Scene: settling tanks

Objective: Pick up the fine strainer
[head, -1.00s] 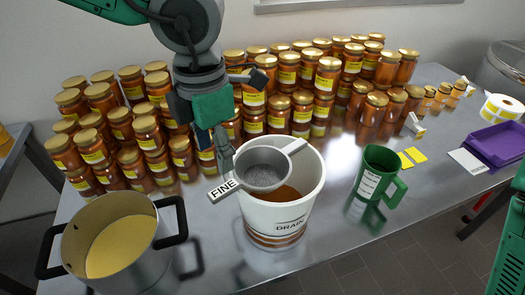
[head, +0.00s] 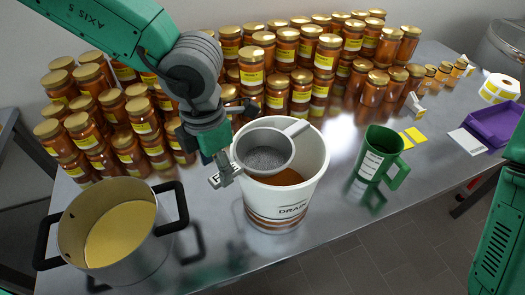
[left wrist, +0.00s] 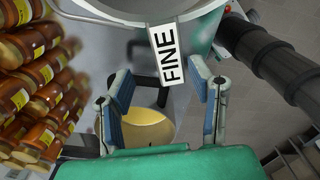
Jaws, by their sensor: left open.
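The fine strainer (head: 265,152) rests across the top of the white drain bucket (head: 292,212). Its grey mesh bowl hangs over the bucket's mouth and a flat bar reaches over the rim at upper right. Its white FINE tag sticks out at the left, partly hidden by my gripper in the head view. My left gripper (head: 222,170) is open at that tag. In the left wrist view, the tag (left wrist: 167,66) shows between the two spread blue-padded fingers (left wrist: 162,88), with gaps on both sides. My right gripper is not in view.
A steel pot (head: 120,232) with yellow contents stands at left. Rows of honey jars (head: 285,65) fill the back of the table. A green jug (head: 378,158) stands right of the bucket. Purple trays (head: 495,125) and a label roll (head: 500,88) lie far right.

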